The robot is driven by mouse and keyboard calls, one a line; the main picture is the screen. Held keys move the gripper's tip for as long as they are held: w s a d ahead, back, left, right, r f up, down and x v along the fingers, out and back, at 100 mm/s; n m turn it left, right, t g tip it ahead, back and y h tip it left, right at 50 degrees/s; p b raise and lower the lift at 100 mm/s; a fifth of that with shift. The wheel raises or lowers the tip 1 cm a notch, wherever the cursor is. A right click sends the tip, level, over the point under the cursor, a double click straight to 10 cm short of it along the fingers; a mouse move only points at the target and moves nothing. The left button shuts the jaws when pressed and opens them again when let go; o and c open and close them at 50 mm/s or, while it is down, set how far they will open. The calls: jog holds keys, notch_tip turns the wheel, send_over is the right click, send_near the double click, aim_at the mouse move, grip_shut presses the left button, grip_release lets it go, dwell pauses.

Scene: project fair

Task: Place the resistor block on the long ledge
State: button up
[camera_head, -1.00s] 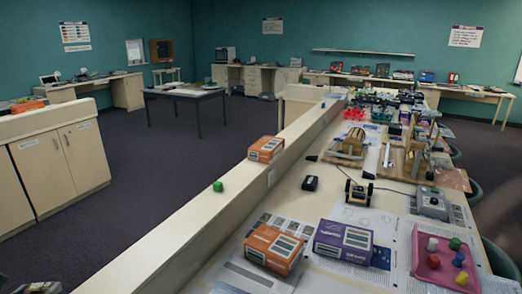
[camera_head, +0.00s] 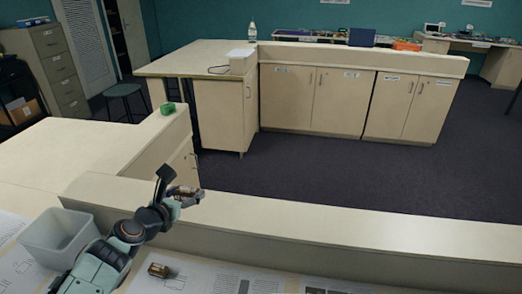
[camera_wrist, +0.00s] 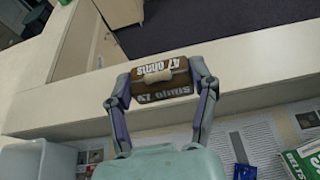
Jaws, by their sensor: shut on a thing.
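The resistor block is brown with white "47 ohms" lettering (camera_wrist: 165,94). My gripper (camera_wrist: 161,80) is shut on it, one finger at each end, in the wrist view. In the head view, my gripper (camera_head: 178,187) is at the lower left, with the brown block (camera_head: 184,190) small and partly covered by the fingers. The long ledge (camera_head: 330,228) is a pale raised strip running from the left to the right edge. It passes behind the block in the wrist view (camera_wrist: 255,72). The block overlaps the ledge in both views; I cannot tell the gap beneath it.
A translucent bin (camera_head: 50,243) stands on the desk at the lower left. A small brown component (camera_head: 159,270) lies on the papers below my arm. A green block (camera_head: 168,108) sits on the shorter ledge at left. The long ledge is clear to the right.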

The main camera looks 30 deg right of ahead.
jog(key=w+f, duration=0.3)
jog(key=w, duration=0.1)
jog(key=w+d+f, duration=0.1)
jog(key=w+f, duration=0.2)
jog(key=w, duration=0.2)
jog(key=w+f, duration=0.3)
jog(key=w, duration=0.1)
jog(key=shift+w+d+f, duration=0.2)
jog(key=shift+w+f, duration=0.1)
jog(key=shift+w, duration=0.1)
jog(key=shift+w+f, duration=0.1)
jog(key=shift+f, duration=1.6)
jog(key=shift+f, duration=0.1)
jog(key=o, duration=1.2)
